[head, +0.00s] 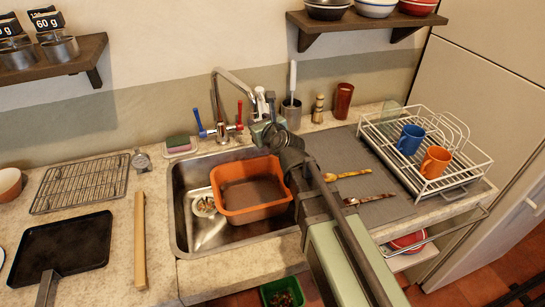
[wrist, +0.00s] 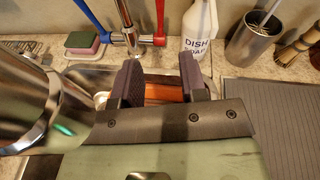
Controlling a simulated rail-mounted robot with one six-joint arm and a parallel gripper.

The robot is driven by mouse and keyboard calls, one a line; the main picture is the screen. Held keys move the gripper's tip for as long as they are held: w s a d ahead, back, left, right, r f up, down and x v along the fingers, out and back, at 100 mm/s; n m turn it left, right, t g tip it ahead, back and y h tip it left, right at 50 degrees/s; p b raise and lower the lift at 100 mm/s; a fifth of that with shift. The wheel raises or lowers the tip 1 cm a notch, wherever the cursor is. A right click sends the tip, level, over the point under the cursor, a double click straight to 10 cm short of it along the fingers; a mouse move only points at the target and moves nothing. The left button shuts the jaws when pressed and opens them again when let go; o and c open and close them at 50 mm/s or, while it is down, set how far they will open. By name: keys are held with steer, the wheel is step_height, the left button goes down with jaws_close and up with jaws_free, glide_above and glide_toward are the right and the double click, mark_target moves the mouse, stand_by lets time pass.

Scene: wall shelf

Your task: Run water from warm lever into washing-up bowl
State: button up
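The tap (head: 218,95) stands behind the sink, with a blue lever (head: 199,122) on its left and a red lever (head: 239,115) on its right. The red, warm lever also shows in the wrist view (wrist: 160,22), beyond my fingers. The orange washing-up bowl (head: 228,213) sits in the right part of the sink; I see no water running into it. My gripper (wrist: 158,84) is open, its two dark fingers apart with nothing between them. It is over the back of the sink, apart from the red lever. In the head view my arm hides its fingertips.
A dish soap bottle (wrist: 200,28) and a utensil pot (wrist: 253,40) stand behind the sink, right of the red lever. A sponge (head: 179,142) lies on the left. A dish rack (head: 443,185) with two mugs is on the right. The air above the sink's left part is clear.

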steer(key=r+b+x, duration=0.1)
steer(key=b+x, duration=0.3)
steer(key=x, duration=0.7)
steer(key=s+d+f+n+g, duration=0.2)
steer(key=s+n, duration=0.3)
steer(key=s, duration=0.2)
steer(key=s+d+f+n+g, duration=0.2)
steer(key=s+d+f+n, duration=0.1)
steer(key=s+n, duration=0.2)
steer(key=s+d+f+n+g, duration=0.2)
steer(key=s+n, duration=0.4)
steer(key=s, duration=0.3)
steer(key=shift+d+f+h, duration=0.3)
